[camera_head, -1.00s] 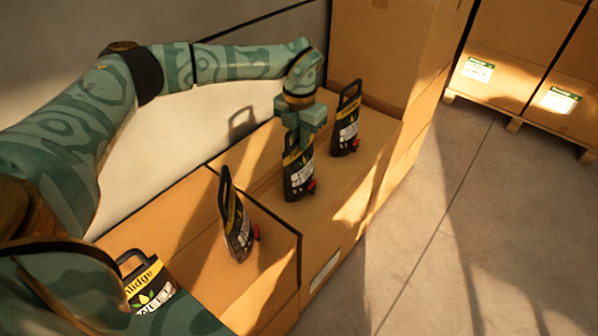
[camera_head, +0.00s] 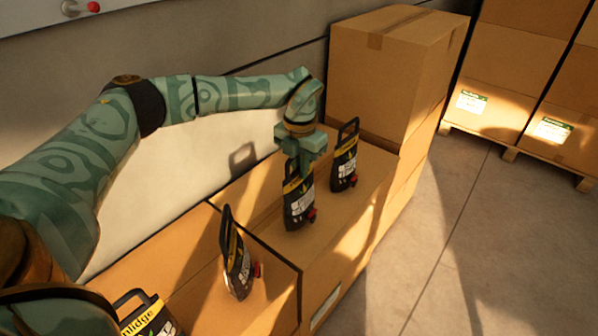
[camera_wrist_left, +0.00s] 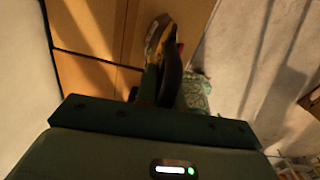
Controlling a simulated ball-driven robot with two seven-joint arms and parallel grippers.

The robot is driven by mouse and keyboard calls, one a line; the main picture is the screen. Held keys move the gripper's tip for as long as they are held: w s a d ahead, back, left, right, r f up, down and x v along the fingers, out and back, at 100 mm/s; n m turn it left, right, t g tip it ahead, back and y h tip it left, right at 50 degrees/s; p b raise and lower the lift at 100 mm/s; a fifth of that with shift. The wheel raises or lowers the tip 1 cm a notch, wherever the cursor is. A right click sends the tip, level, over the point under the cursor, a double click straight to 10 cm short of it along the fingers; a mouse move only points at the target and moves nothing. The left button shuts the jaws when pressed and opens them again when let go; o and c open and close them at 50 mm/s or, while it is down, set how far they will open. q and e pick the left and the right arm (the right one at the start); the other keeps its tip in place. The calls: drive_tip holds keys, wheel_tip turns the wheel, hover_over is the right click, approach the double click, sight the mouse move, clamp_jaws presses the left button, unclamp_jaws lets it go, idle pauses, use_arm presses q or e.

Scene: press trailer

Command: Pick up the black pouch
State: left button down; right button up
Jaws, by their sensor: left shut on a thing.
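Several black pouches with yellow bands, white labels and red caps stand on cardboard boxes. My left gripper (camera_head: 301,160) is over the top of one black pouch (camera_head: 298,204) and is shut on its upper part, which the gripper hides. This pouch is upright, at or very near the box top; I cannot tell whether it touches. The held pouch (camera_wrist_left: 158,40) also shows in the left wrist view, beyond the gripper. Another pouch (camera_head: 344,165) stands just right of and behind it. A third pouch (camera_head: 237,262) stands tilted to the left front. My right gripper is not in view.
The row of cardboard boxes (camera_head: 262,214) runs along a pale wall (camera_head: 150,190). A taller box stack (camera_head: 378,75) rises behind the pouches. Another pouch (camera_head: 146,318) is at bottom left. Pallets of boxes stand at the far right. The concrete floor (camera_head: 470,230) is clear.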

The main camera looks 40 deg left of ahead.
use_arm(q)
drive_tip(key=s+d+r+p, duration=0.4)
drive_tip(key=s+d+r, duration=0.5)
drive_tip(key=s+r, duration=0.1)
drive_tip(key=shift+s+p, duration=0.3)
drive_tip(key=shift+p, duration=0.05)
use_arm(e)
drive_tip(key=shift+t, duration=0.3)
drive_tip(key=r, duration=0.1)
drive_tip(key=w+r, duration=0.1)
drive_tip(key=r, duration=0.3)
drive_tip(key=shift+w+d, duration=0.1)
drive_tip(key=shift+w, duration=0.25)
use_arm(q)
drive_tip(key=shift+d+r+m, duration=0.1)
drive_tip(key=shift+m, duration=0.2)
